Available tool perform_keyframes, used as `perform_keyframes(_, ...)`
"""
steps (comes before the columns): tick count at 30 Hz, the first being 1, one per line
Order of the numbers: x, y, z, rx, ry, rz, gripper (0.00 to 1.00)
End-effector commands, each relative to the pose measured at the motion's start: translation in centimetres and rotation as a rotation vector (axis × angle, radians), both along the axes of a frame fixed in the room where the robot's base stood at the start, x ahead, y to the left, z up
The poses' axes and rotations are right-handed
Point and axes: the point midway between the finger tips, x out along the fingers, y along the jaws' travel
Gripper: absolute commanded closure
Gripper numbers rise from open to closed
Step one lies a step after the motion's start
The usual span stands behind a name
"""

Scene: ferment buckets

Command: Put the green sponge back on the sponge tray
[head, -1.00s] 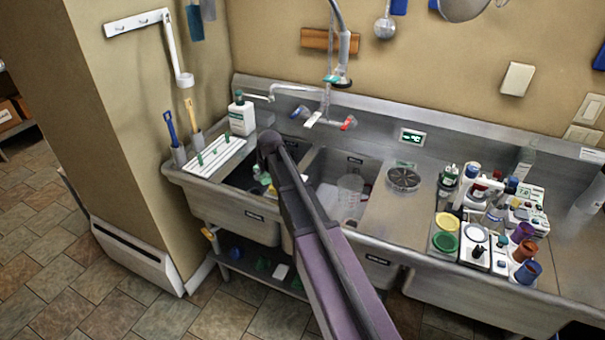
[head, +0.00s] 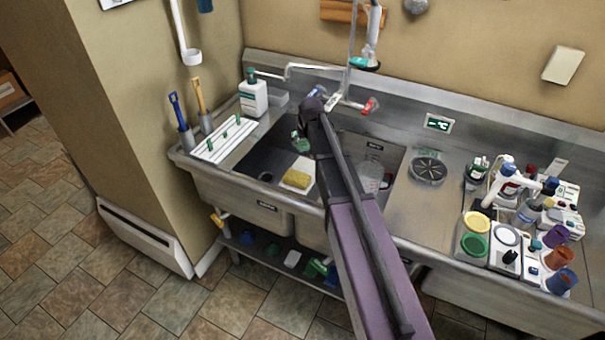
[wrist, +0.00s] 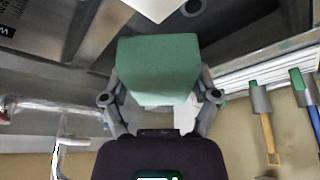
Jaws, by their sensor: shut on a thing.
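The green sponge (wrist: 158,68) is held between the two fingers of my gripper (wrist: 160,98) in the wrist view. In the head view the sponge (head: 299,141) shows as a small green patch beside the end of my arm, above the sink. My gripper there is mostly hidden by the arm. The white sponge tray (head: 286,184) sits at the front of the left sink, with a yellow sponge (head: 297,178) on it. The green sponge is apart from the tray, farther back. A white corner at the top of the wrist view may be the tray.
A white drying rack (head: 222,140) and a soap bottle (head: 253,98) stand left of the sink. The faucet (head: 345,102) is behind my arm. A clear measuring jug (head: 372,175) is in the right basin. Bottles and cups crowd the right counter.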

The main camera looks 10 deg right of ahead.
Motion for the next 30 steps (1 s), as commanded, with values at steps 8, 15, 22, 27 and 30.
perform_keyframes(8,-0.9,-0.5,-0.2,0.0,0.0,-0.002,0.6)
perform_keyframes(15,-5.2,-2.2,-1.3,0.001,0.001,-0.003,0.6)
perform_keyframes(22,-11.3,-4.5,-2.6,0.0,0.002,-0.004,0.6)
perform_keyframes(27,-14.8,-5.6,-3.3,0.0,0.002,-0.004,0.6)
perform_keyframes(30,-16.1,-6.0,-3.6,0.001,0.002,-0.005,0.6)
